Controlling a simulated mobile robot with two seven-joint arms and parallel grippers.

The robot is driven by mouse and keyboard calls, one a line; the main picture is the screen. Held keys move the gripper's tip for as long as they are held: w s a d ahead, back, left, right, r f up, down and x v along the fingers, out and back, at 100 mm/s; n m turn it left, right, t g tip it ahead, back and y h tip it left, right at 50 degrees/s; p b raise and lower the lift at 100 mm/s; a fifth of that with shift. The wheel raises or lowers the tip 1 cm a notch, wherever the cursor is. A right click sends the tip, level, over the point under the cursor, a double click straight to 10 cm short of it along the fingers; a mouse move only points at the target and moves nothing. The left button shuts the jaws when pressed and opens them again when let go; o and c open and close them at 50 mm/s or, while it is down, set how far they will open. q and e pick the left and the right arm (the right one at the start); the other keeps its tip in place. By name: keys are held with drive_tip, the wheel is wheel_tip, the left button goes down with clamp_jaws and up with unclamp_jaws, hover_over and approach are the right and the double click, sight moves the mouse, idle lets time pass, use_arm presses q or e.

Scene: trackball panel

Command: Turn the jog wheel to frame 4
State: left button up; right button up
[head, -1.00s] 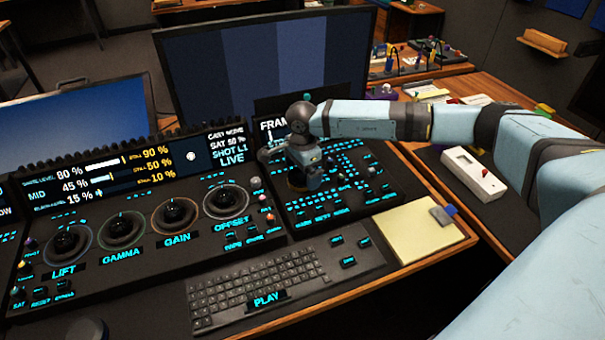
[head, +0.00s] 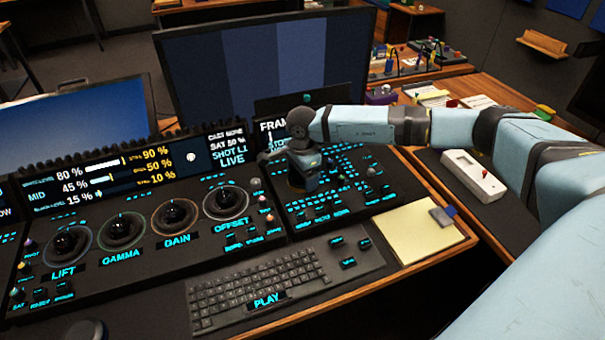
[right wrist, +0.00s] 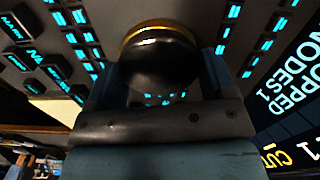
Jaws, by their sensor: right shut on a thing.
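The jog wheel (right wrist: 158,62), a dark round knob with a gold rim, sits between the two fingers of my right gripper in the right wrist view. My right gripper (head: 303,186) is shut on it and points down at the right-hand panel (head: 335,205) in the head view. The wheel is hidden there behind the gripper. A frame display (head: 272,127) behind my wrist shows "FRAM"; its number is hidden. In the wrist view a display (right wrist: 285,90) shows "OPPED" and "NODES:1", cut off at the edge. My left gripper is not in view.
Lit keys (head: 372,195) surround the gripper closely. The LIFT, GAMMA, GAIN and OFFSET trackballs (head: 226,200) lie to the left. A keyboard (head: 258,285) lies in front, with a yellow notepad (head: 415,232) at right. A large monitor (head: 265,70) stands behind.

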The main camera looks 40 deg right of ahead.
drive_tip(key=m, duration=0.3)
drive_tip(key=shift+s+m+p, duration=0.1)
drive_tip(key=shift+m+p, duration=0.2)
drive_tip(key=m+p, duration=0.1)
drive_tip(key=m, duration=0.4)
drive_tip(key=shift+a+r, duration=0.1)
drive_tip(key=m+p, duration=0.1)
drive_tip(key=m, duration=0.3)
drive_tip(key=shift+s, duration=0.1)
drive_tip(key=shift+m, duration=1.2)
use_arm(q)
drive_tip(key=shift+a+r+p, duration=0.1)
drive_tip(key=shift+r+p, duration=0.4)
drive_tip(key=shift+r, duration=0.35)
use_arm(e)
drive_tip(key=shift+a+m, duration=0.1)
drive_tip(key=shift+m, duration=1)
drive_tip(key=o, duration=0.9)
drive_tip(key=shift+c, duration=0.2)
